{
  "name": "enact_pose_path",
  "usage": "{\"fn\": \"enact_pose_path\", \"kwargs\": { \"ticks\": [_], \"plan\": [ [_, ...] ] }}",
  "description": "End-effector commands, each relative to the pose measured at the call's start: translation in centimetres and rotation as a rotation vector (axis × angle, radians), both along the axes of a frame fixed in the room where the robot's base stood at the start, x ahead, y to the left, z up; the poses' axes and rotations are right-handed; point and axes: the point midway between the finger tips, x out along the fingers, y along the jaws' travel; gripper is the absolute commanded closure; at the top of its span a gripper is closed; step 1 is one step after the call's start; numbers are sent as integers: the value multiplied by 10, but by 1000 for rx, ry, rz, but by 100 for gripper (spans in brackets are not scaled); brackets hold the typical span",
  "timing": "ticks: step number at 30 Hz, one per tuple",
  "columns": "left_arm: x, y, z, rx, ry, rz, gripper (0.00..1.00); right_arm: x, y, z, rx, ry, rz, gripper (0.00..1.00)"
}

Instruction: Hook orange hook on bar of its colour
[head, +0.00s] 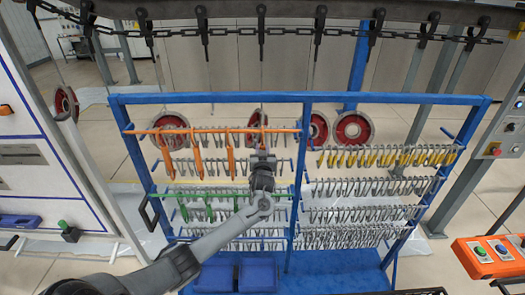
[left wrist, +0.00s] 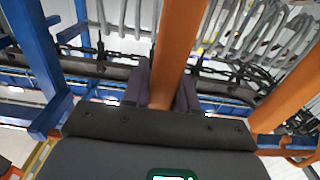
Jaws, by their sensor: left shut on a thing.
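The orange bar (head: 180,131) runs along the top left of the blue rack. Several orange hooks (head: 197,160) hang from it to the left of my gripper. My left gripper (head: 262,158) is in front of the bar's right part, shut on an orange hook (head: 263,130) that stands up above the fingers. In the left wrist view the held hook's shaft (left wrist: 180,45) passes between the dark fingers. I cannot tell whether its top rests on the bar or is apart from it. My right gripper is not in view.
The blue rack (head: 220,98) also bears grey hooks, yellow hooks (head: 385,157) at the right, and green hooks (head: 190,213) below. Its middle post (head: 300,190) stands close right of my gripper. A chain conveyor (head: 320,33) with dark hangers runs above. Red wheels (head: 352,130) hang behind.

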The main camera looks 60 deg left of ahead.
Motion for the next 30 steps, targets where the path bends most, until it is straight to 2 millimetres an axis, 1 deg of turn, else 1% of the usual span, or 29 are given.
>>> {"fn": "enact_pose_path", "kwargs": {
  "ticks": [11,12,14,15,18,26,30],
  "plan": [
    [0,0,1,0,-1,0,100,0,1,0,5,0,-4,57],
    [0,0,0,0,-1,0,71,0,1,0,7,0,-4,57],
    [0,0,0,0,-1,0,62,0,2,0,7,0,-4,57],
    [0,0,0,0,-1,0,56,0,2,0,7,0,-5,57],
    [0,0,0,1,-1,0,43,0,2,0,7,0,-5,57],
    [0,0,-1,-1,1,0,43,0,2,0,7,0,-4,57],
    [-2,-5,-2,0,0,-1,43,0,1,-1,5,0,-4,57]
  ]
}}
